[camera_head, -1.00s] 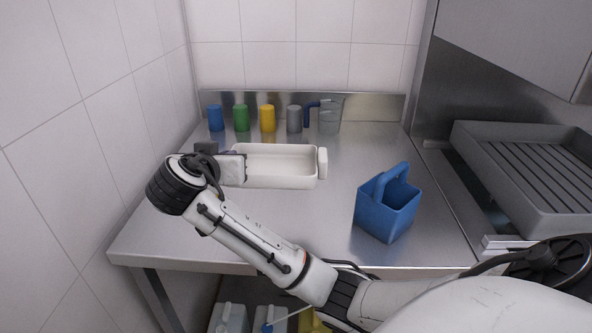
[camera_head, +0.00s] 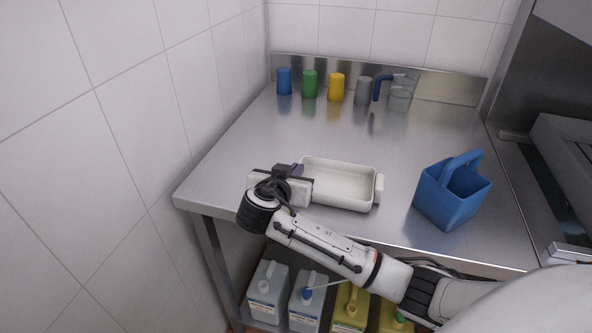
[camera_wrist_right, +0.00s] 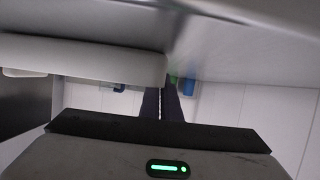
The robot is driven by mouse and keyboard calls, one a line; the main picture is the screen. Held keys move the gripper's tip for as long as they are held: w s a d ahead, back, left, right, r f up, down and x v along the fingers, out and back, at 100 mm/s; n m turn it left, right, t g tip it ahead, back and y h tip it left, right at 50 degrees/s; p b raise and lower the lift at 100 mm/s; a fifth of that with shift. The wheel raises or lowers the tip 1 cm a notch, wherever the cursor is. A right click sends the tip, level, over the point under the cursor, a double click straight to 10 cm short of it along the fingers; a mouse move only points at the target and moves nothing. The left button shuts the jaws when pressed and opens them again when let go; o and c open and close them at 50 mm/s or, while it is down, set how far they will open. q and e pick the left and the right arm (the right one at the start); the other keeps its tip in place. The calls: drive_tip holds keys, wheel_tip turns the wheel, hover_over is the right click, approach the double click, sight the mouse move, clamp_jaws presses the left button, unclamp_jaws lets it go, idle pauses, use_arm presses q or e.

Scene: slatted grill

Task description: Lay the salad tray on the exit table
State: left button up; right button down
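The salad tray (camera_head: 345,203) is a white, oblong, empty-looking tray with an end handle at its right. It is over the front left part of the steel table. My right gripper (camera_head: 298,170) is at the tray's left end, shut on it there; the handle between the fingers is hidden. In the right wrist view the two dark fingers (camera_wrist_right: 161,103) are close together beside the tray's white wall (camera_wrist_right: 85,58). I cannot tell whether the tray touches the table. My left gripper is not in view.
A blue caddy (camera_head: 445,205) stands right of the tray on the steel table (camera_head: 270,135). Blue, green, yellow and grey cups and a clear jug (camera_head: 401,93) line the back. Jerrycans (camera_head: 268,292) sit below. A tiled wall is left, the grill (camera_head: 570,165) right.

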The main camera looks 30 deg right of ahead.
drive_tip(key=c, duration=2)
unclamp_jaws()
drive_tip(key=shift+f, duration=0.2)
drive_tip(key=b+v, duration=0.1)
drive_tip(key=v, duration=1.1)
drive_tip(key=shift+r+b, duration=0.15)
drive_tip(key=shift+b, duration=0.2)
